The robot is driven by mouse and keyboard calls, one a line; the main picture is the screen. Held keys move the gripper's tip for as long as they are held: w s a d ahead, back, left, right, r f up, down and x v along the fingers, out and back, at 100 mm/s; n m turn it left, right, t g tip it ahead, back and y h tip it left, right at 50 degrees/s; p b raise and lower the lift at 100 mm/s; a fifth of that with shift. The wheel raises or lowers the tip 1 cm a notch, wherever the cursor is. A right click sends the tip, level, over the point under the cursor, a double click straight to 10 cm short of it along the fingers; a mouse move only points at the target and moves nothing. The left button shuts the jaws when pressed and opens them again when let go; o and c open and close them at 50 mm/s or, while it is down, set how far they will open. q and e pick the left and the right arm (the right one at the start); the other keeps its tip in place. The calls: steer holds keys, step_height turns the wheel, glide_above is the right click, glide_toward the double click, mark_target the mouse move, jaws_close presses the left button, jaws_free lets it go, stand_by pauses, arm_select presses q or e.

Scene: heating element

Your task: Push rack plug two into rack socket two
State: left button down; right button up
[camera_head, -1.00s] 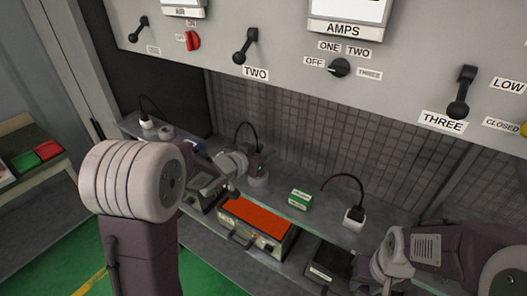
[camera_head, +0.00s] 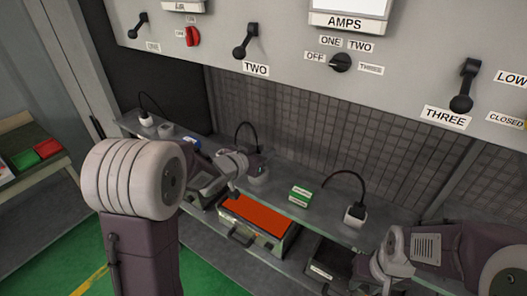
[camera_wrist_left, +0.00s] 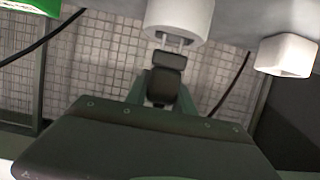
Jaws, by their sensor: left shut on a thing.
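Rack plug two is a dark plug (camera_wrist_left: 163,85) in the left wrist view, held between the fingers of my left gripper (camera_wrist_left: 160,100). Its metal pins show between the plug body and the round white rack socket two (camera_wrist_left: 180,18), so it is not flush. The pins point at the socket's face; how deep the tips go I cannot tell. In the head view my left gripper (camera_head: 256,166) is just above the socket (camera_head: 258,180), with a black cable arching up behind. My right gripper (camera_head: 370,270) is at the lower right, its fingers too unclear to read.
A green and white box (camera_head: 301,194) lies on the shelf right of socket two. A white socket with a black plug (camera_head: 355,215) stands further right, another white socket (camera_head: 146,119) far left. An orange-topped case (camera_head: 256,215) sits below. The switch panel (camera_head: 290,60) hangs above.

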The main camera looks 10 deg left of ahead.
arm_select(q)
steer(key=shift+f+b, duration=1.25)
steer(key=shift+f, duration=0.3)
steer(key=c, duration=1)
jaws_free()
steer(key=shift+r, duration=0.1)
steer(key=v, duration=0.9)
steer(key=shift+s, duration=0.1)
